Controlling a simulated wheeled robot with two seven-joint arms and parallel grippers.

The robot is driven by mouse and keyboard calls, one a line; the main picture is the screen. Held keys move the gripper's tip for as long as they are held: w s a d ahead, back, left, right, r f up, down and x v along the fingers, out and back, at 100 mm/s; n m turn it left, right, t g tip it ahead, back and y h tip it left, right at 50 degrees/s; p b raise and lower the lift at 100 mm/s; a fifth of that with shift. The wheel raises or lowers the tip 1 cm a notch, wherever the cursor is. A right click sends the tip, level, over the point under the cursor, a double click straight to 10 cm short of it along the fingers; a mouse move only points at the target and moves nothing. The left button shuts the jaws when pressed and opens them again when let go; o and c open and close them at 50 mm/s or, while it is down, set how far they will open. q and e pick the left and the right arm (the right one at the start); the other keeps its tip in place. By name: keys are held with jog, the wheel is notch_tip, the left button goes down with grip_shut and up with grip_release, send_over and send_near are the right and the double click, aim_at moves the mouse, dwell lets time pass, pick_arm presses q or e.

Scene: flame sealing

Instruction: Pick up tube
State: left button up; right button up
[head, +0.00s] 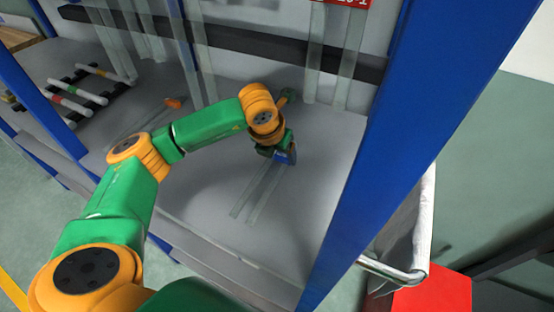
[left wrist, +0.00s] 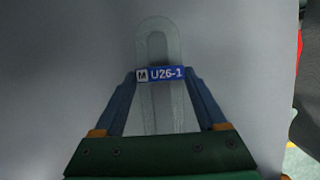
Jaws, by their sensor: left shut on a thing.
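A clear U-shaped tube with two long parallel legs (head: 259,192) lies over the grey shelf surface. My left gripper (head: 284,156) is shut on this tube near the label. In the left wrist view the fingertips of the left gripper (left wrist: 160,78) sit on both sides of the label. I cannot tell whether the tube touches the shelf. My right gripper is not in view.
Several clear tubes (head: 345,60) hang at the back. A dark rack (head: 85,92) with white rods stands at the left. An orange-tipped item (head: 173,103) lies near it. A blue post (head: 395,130) rises at the right. The shelf (head: 320,180) is clear around the tube.

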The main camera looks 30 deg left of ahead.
pick_arm(q)
jog(key=b+v, duration=0.1)
jog(key=v, duration=0.1)
jog(key=shift+s+r+b, duration=0.1)
jog(key=shift+r+b, duration=0.2)
jog(key=shift+r, duration=0.05)
jog(key=s+b, duration=0.1)
jog(key=s, duration=0.3)
jog(key=s+b, duration=0.2)
jog(key=s, duration=0.2)
jog(key=s+b, duration=0.1)
jog(key=s, duration=0.3)
jog(key=shift+d+f, duration=0.1)
jog(key=shift+d, duration=0.2)
jog(key=s+b, duration=0.2)
jog(key=b, duration=0.1)
jog(key=shift+d+f+b, duration=0.15)
jog(key=shift+f+b, duration=0.15)
jog(key=shift+f, duration=0.05)
jog(key=shift+s+r, duration=0.4)
jog(key=shift+s, duration=0.25)
jog(key=shift+s+d+r+b, duration=0.1)
jog(key=shift+s+b, duration=0.45)
jog(key=shift+b, duration=0.1)
jog(key=shift+s+r, duration=0.15)
jog(key=shift+s, duration=0.25)
